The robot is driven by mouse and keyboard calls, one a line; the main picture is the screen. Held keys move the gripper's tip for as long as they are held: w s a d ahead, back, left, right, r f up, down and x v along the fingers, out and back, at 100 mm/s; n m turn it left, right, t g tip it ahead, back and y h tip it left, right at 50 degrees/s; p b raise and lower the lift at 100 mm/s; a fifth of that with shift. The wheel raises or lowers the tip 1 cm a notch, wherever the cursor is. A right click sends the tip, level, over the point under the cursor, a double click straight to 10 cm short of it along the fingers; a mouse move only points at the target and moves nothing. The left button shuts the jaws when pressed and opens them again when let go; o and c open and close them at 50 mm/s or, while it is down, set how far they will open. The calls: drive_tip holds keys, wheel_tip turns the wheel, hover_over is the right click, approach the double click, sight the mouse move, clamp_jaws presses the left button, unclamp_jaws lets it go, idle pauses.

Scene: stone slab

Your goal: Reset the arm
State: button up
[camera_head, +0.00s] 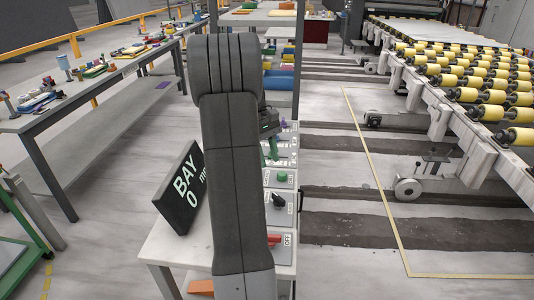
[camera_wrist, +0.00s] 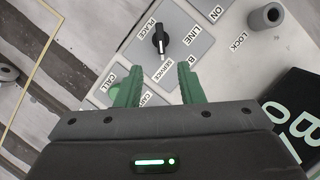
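My arm stands raised in the middle of the head view and hides part of the white bench behind it. My gripper (camera_head: 272,148) is partly hidden behind my arm, over the switch boxes on the bench. In the wrist view my gripper (camera_wrist: 158,80) has its two green fingers spread apart with nothing between them. Beyond the fingertips is a grey panel with a black rotary knob (camera_wrist: 160,41). I cannot tell whether the fingers touch the panel.
A black "BAY" sign (camera_head: 181,188) leans on the white bench (camera_head: 160,243). A red switch (camera_head: 274,239) and a green button (camera_head: 282,176) sit on the boxes. A roller conveyor (camera_head: 450,120) runs at right; a cluttered table (camera_head: 62,103) stands at left. Floor right of the bench is open.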

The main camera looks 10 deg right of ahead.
sight(278, 197)
drive_tip(key=shift+w+a+r, duration=0.15)
drive_tip(key=shift+w+r, duration=0.05)
drive_tip(key=shift+r, duration=0.35)
drive_tip(key=p+x, duration=0.1)
drive_tip(key=x, duration=1.3)
drive_tip(key=shift+s, duration=0.15)
drive_tip(key=shift+r, duration=0.15)
